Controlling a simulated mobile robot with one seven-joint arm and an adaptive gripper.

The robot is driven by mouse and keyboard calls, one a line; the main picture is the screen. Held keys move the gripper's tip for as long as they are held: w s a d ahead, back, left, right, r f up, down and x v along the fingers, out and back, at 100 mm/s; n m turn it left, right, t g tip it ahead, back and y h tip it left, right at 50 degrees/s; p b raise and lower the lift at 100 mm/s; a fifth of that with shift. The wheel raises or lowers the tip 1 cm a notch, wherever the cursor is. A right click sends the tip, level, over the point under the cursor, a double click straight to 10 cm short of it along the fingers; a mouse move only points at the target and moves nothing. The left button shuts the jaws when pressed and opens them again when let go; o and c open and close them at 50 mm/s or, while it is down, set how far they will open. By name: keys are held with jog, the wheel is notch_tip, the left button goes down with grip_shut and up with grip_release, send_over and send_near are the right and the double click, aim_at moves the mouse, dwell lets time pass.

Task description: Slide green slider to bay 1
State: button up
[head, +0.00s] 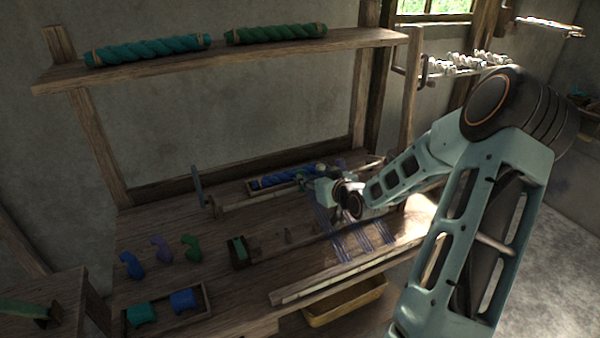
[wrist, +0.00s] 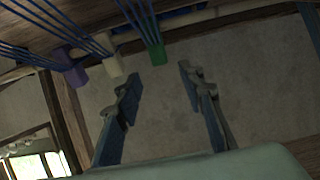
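The green slider (wrist: 157,55) is a small block at the end of a bundle of blue threads, near the top middle of the wrist view. A white slider (wrist: 112,65) and a purple slider (wrist: 75,74) sit to its left, on similar bundles. My gripper (wrist: 160,78) is open and empty, with one finger to each side of the green slider's line. I cannot tell whether the slider lies between the fingertips or beyond them. In the head view my gripper (head: 316,192) is at the loom, and my arm and hand hide the sliders. No bay 1 marking is readable.
A wooden rail (wrist: 200,20) crosses above the sliders in the wrist view. In the head view, the bench carries coloured hooked pieces (head: 160,249) and a tray (head: 207,290) with two blocks at the left. A yellow bin (head: 345,303) is below the loom's front.

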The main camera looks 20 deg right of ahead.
aim_at(301, 172)
jog(key=x, duration=0.9)
jog(key=shift+c, duration=0.2)
grip_shut()
